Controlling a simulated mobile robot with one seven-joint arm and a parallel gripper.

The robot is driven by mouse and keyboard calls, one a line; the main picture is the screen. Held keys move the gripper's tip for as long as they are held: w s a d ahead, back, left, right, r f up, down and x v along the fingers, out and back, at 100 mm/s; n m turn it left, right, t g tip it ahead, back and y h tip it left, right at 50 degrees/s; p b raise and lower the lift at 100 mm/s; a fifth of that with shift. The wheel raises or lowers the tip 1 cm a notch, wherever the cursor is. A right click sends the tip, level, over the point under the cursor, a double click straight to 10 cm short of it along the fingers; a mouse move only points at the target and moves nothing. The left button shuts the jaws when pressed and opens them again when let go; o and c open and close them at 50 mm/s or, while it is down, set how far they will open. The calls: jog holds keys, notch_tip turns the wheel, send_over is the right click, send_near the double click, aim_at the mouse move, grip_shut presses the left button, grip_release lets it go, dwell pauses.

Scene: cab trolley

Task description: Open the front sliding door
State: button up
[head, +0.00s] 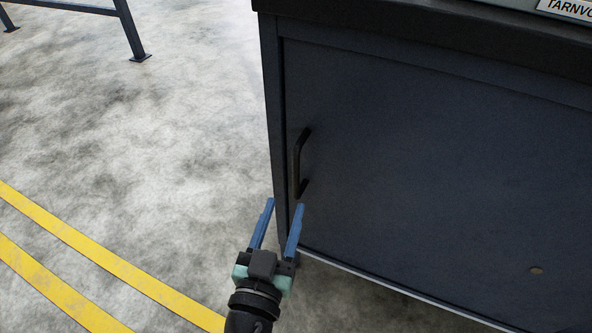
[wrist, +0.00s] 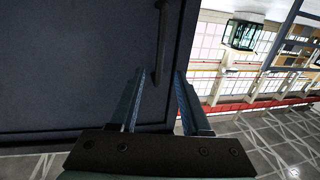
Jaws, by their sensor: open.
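The front sliding door (head: 430,170) is a dark blue-grey panel on the front of the cabinet and appears shut against its left frame. A black vertical bar handle (head: 299,160) is fixed near its left edge. My gripper (head: 285,202), with two blue fingers, is open and empty, just below and left of the handle in the head view. I cannot tell whether a finger touches the door or handle.
The cabinet has a dark top (head: 430,30) with a labelled item (head: 567,9) at the back right. Open concrete floor (head: 140,140) lies to the left, with yellow stripes (head: 90,265). A metal frame leg (head: 131,30) stands at the upper left.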

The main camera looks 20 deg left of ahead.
aim_at(295, 176)
jog(key=w, duration=0.3)
jog(key=w+a, duration=0.1)
jog(key=w, duration=0.5)
jog(key=shift+w+a+p, duration=0.2)
jog(key=shift+a+p, duration=0.05)
jog(key=shift+p, duration=0.05)
jog(key=shift+c, duration=0.3)
grip_shut()
dwell(0.8)
